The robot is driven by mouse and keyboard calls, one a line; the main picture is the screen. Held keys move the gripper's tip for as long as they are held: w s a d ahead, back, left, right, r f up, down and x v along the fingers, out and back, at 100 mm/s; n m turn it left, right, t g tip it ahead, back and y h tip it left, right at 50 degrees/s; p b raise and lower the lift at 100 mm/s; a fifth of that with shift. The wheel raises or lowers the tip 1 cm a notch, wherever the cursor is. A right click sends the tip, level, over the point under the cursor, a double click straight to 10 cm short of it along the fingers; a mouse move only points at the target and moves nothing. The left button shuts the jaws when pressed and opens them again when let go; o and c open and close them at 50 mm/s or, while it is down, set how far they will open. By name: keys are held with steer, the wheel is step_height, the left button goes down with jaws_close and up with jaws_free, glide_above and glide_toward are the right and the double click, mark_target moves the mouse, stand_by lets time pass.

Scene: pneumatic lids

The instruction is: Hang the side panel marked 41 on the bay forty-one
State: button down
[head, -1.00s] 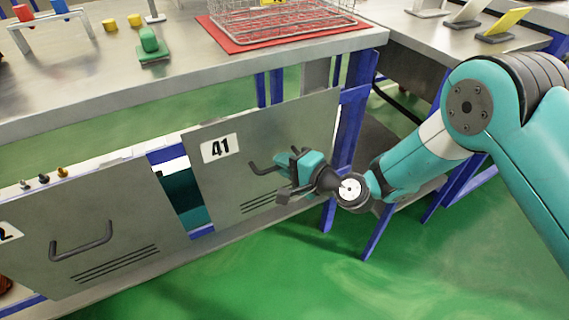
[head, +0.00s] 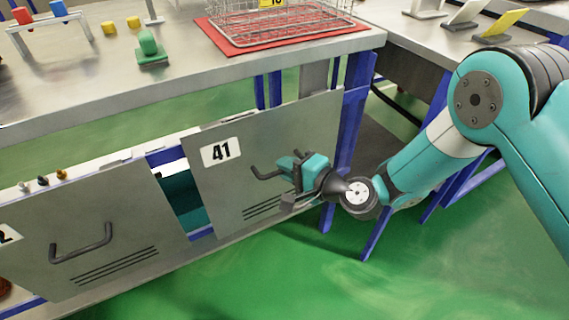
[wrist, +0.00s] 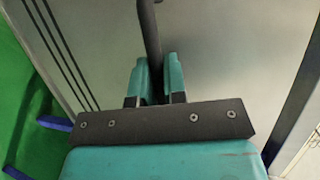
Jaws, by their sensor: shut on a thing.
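The side panel marked 41 (head: 240,183) is a grey metal sheet with a dark bar handle (head: 266,173) and slots low down. It stands upright, slightly tilted, at the front of the bench, over or close to the bay opening (head: 182,195); whether its edge is hooked on cannot be told. My gripper (head: 290,168) is shut on the panel's handle. In the wrist view the two teal fingers (wrist: 160,80) close on the dark handle bar (wrist: 149,40), with the panel face (wrist: 215,50) behind. The panel hides most of the bay.
Another grey panel (head: 110,215) with a handle hangs to the left, with small knobs (head: 43,181) above it. The bench top (head: 190,80) carries a wire basket (head: 275,22) on a red mat and a green block (head: 149,45). Blue legs (head: 350,130) stand just right of the panel. The green floor is clear in front.

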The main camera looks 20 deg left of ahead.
steer(key=s+d+b, duration=0.5)
steer(key=d, duration=0.1)
stand_by(1.0)
steer(key=shift+r, duration=0.1)
stand_by(0.8)
